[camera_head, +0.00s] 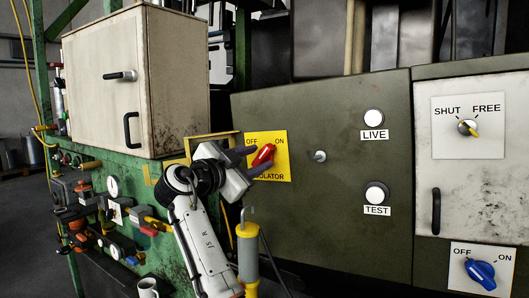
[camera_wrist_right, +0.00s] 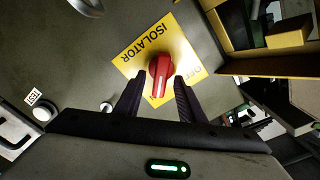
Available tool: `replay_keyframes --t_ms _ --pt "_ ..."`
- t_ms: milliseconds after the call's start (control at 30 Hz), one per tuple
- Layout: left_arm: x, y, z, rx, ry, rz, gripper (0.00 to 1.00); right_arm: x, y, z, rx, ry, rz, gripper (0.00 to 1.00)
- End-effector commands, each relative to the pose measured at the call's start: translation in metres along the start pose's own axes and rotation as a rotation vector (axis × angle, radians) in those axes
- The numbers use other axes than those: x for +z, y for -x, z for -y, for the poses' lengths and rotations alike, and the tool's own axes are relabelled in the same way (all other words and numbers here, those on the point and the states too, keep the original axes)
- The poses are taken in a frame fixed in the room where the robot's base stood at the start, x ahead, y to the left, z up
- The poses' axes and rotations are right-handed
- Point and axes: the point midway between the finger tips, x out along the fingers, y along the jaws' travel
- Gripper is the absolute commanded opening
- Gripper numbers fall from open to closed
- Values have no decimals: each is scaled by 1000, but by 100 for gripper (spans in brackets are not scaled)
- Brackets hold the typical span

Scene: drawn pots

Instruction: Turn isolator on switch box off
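The isolator is a red knob (camera_head: 264,154) on a yellow plate (camera_head: 284,166) at the left of a dark green switch box (camera_head: 340,118). OFF is at the plate's upper left and ON at its upper right. The knob leans up and right, towards ON. My right gripper (camera_head: 256,160) is at the plate from the left and below, partly covering it. In the right wrist view the knob (camera_wrist_right: 160,68) lies between the tips of the open gripper (camera_wrist_right: 159,84), with a gap seen on each side. My left gripper is not in view.
A pale cabinet (camera_head: 479,185) with a SHUT/FREE switch (camera_head: 467,127) and blue OFF/ON knob (camera_head: 481,273) is at right. LIVE (camera_head: 373,117) and TEST (camera_head: 375,193) buttons are on the box. A yellow-and-grey post (camera_head: 247,255) stands just below the plate.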

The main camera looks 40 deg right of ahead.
Motion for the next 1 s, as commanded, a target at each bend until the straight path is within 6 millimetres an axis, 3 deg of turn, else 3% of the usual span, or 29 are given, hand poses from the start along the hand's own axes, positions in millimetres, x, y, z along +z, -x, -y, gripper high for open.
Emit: replay_keyframes --t_ms 400,467,633,1000 --pt "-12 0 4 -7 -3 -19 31 2 -8 1 -6 1 5 36" --pt "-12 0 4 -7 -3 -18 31 2 -8 1 -6 1 5 29" --pt "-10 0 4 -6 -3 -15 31 2 -8 1 -6 1 4 0" --pt "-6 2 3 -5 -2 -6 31 1 -8 2 -6 46 4 0"
